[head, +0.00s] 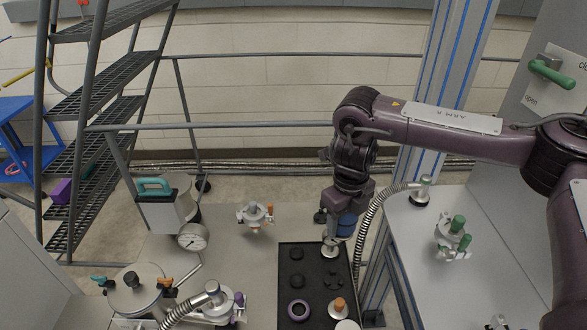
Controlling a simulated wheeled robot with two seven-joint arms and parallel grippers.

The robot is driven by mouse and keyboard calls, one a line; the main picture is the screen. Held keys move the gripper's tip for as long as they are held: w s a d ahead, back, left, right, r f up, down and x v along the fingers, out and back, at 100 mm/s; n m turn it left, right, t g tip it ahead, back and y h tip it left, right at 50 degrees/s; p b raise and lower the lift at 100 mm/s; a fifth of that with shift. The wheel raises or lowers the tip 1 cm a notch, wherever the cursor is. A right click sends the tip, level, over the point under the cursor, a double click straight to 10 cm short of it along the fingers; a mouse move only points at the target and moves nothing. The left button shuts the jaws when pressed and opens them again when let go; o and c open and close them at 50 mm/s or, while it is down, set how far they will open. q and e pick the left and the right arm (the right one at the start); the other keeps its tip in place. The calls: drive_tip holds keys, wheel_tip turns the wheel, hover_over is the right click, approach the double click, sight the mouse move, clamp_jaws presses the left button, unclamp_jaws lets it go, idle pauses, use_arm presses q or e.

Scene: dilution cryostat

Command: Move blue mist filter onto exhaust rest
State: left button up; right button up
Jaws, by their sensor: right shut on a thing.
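My right gripper (334,218) hangs from the purple arm above the back end of the black tray. It is shut on the blue mist filter (347,225), a blue cylinder that shows just right of the fingers. A small metal fitting (330,247) shows directly below the fingers; I cannot tell whether it is part of the filter or stands on the tray. The gripper partly hides the filter. I cannot pick out the exhaust rest for certain. My left gripper is not in view.
The black tray (312,264) holds several dark round parts, a purple ring (298,310) and an orange-topped part (340,306). A flexible metal hose (366,228) curves close on the right. A valve (256,216) and a gauge (193,237) stand left. Bench is clear between valve and tray.

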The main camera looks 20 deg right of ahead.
drive_tip(key=m, duration=0.4)
drive_tip(key=shift+s+a+r+m, duration=0.15)
drive_tip(key=shift+a+r+m, duration=0.1)
drive_tip(key=shift+a+m, duration=0.15)
drive_tip(key=m, duration=0.4)
drive_tip(key=shift+s+a+r, duration=0.2)
drive_tip(key=shift+a, duration=0.15)
drive_tip(key=m, duration=0.4)
drive_tip(key=a+m, duration=0.1)
drive_tip(key=m, duration=0.1)
drive_tip(key=shift+s+r, duration=0.2)
drive_tip(key=shift+r, duration=0.05)
drive_tip(key=s+a+m, duration=0.1)
drive_tip(key=m, duration=0.7)
drive_tip(key=a+r+m, duration=0.1)
drive_tip(key=m, duration=0.7)
drive_tip(key=s+a+m, duration=0.1)
drive_tip(key=m, duration=0.8)
drive_tip(key=shift+s+r, duration=0.3)
drive_tip(key=shift+r, duration=0.05)
